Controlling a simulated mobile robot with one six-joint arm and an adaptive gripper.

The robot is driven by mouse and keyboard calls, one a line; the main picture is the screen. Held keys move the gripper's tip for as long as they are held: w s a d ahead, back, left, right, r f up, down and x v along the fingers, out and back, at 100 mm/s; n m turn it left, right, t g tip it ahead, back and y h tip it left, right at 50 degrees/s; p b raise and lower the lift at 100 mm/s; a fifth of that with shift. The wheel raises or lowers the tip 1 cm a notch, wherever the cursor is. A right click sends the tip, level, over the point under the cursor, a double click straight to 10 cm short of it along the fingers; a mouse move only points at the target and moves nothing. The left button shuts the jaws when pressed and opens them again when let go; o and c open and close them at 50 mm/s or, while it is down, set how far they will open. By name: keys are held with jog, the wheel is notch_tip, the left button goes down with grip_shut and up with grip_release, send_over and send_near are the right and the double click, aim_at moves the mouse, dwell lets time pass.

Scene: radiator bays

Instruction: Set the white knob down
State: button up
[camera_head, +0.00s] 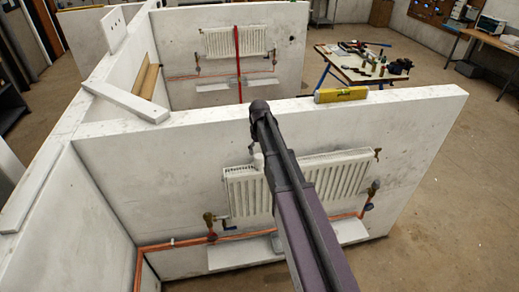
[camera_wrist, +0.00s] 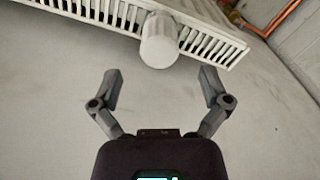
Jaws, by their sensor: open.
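The white knob (camera_wrist: 159,43) is a ribbed cylinder at the slatted edge of the white radiator (camera_wrist: 215,33) in the wrist view. I cannot tell whether it rests on the radiator or is only in front of it. My gripper (camera_wrist: 161,76) is open, its two grey fingers wide apart. The knob is beyond the fingertips, roughly centred between them, with a gap on each side. In the head view a small white shape by the top of the radiator (camera_head: 240,192), probably the knob (camera_head: 258,161), shows beside my arm.
The radiator hangs on a white partition wall (camera_head: 150,180), with copper pipes (camera_head: 185,243) and valves below it. A yellow level (camera_head: 341,95) lies on the wall's top edge. A white ledge (camera_head: 235,256) is under the radiator. A tool table (camera_head: 350,70) stands behind.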

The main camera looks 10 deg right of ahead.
dwell(0.6)
jog(key=s+a+m, duration=0.3)
jog(key=s+m, duration=0.1)
jog(key=s, duration=2.1)
jog(key=shift+w+a, duration=0.1)
notch_tip(320, 180, down, 23)
jog(key=b, duration=2.3)
jog(key=shift+a, duration=0.1)
jog(key=shift+c, duration=0.2)
